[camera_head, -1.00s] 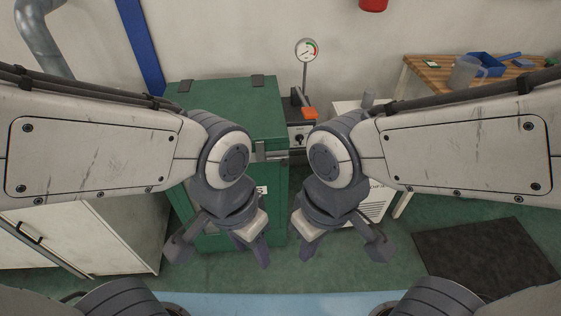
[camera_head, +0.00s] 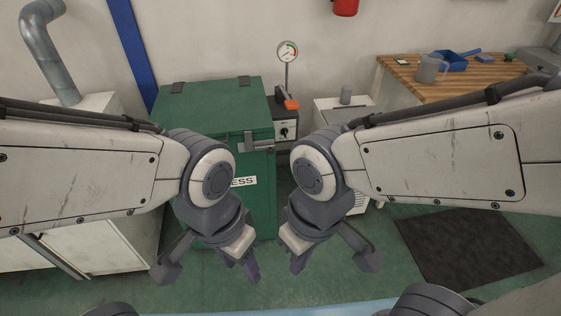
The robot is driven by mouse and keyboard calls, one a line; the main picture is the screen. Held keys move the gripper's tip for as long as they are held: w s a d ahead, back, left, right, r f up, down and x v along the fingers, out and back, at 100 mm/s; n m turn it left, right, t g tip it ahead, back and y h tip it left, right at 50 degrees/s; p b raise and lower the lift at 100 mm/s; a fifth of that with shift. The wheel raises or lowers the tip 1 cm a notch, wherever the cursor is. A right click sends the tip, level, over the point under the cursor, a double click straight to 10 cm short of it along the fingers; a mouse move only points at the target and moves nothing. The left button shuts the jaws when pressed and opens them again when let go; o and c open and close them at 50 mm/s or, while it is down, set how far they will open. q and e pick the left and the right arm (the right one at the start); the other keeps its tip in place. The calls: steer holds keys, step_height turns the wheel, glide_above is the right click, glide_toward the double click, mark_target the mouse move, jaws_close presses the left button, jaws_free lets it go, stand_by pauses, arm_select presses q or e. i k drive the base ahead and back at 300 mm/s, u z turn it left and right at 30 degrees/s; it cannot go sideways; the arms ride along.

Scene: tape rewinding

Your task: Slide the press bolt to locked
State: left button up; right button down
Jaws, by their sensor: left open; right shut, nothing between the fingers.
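The green press (camera_head: 212,103) stands ahead, left of centre, with a white label ending in "ESS" (camera_head: 243,182) on its front. The metal press bolt (camera_head: 258,146) lies horizontally near the top of the front, towards its right edge. My arms hide part of the press front. My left gripper (camera_head: 248,268) hangs low in front of the press, open, apart from the bolt. My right gripper (camera_head: 298,263) hangs low to the right of it, shut and empty, also apart from the bolt.
A dial gauge (camera_head: 287,51) rises behind a control box (camera_head: 284,130) with an orange part, right of the press. A wooden bench (camera_head: 400,88) with a jug (camera_head: 430,69) and blue tray stands at right. A dark mat (camera_head: 468,248) lies on the open green floor.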

mark_target(271, 147)
steer(key=k, duration=0.15)
steer(key=u, duration=0.5)
steer(key=i, duration=1.2)
steer(key=z, duration=0.35)
